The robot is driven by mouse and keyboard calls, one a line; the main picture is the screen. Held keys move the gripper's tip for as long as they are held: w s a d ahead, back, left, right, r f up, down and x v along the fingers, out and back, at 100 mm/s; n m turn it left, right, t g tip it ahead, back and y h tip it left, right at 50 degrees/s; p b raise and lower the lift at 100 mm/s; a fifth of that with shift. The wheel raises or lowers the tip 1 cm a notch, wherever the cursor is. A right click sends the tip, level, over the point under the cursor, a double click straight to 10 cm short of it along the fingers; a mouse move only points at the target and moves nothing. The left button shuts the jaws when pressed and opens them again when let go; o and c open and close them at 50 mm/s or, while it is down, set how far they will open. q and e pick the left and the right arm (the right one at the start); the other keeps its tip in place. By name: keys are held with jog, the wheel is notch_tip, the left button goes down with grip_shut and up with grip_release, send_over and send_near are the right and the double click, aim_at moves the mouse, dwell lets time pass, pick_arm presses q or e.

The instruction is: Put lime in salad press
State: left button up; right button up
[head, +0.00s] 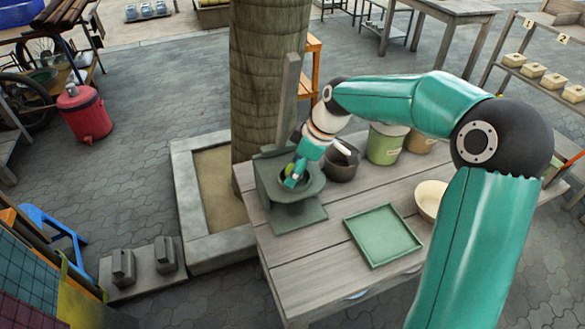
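The salad press (300,215) is a dark grey-green stand with a round cup and a tall upright bar behind it, at the left end of the wooden table. My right gripper (292,178) reaches down into the cup's mouth from above, its teal fingers partly inside the rim. A small yellow-green lime (288,169) shows at the fingers, over the cup. The fingers overlap it, and I cannot tell whether they grip it or whether it rests on the cup. My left gripper is out of view.
On the wooden table (325,275) are an empty green tray (383,234), a cream bowl (430,197), a dark pot (342,164) and a green bucket (385,144). A thick tree trunk (262,80) rises behind the press. The table's front left is clear.

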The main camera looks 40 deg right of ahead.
jog(key=shift+r, duration=0.15)
jog(key=v, duration=1.2)
